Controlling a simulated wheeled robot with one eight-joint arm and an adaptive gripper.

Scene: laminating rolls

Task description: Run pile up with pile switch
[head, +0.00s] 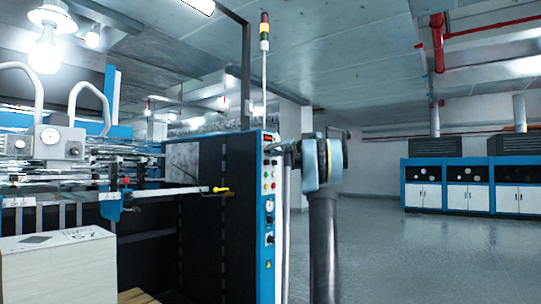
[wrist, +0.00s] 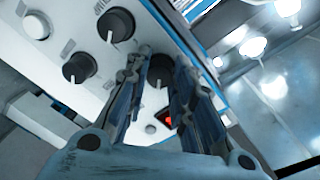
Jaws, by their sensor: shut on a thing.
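The control panel (head: 268,200) is a narrow white and blue face on the black machine, right of centre in the head view. My gripper (head: 282,147) reaches its upper part from the right. In the wrist view my gripper (wrist: 160,72) has its two fingers on either side of a black rotary knob (wrist: 160,70), shut on it. The fingers partly hide this knob, and I cannot read its label. The pile (head: 58,268) is a tall white stack of sheets at the lower left of the head view, its top below the feeder bars.
Other black knobs (wrist: 116,24) and a lit red switch (wrist: 165,118) sit close to the fingers. A yellow-ended lever (head: 220,190) sticks out left of the panel. A wooden pallet (head: 135,296) shows by the pile. Open floor (head: 400,255) lies to the right, before blue cabinets (head: 465,185).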

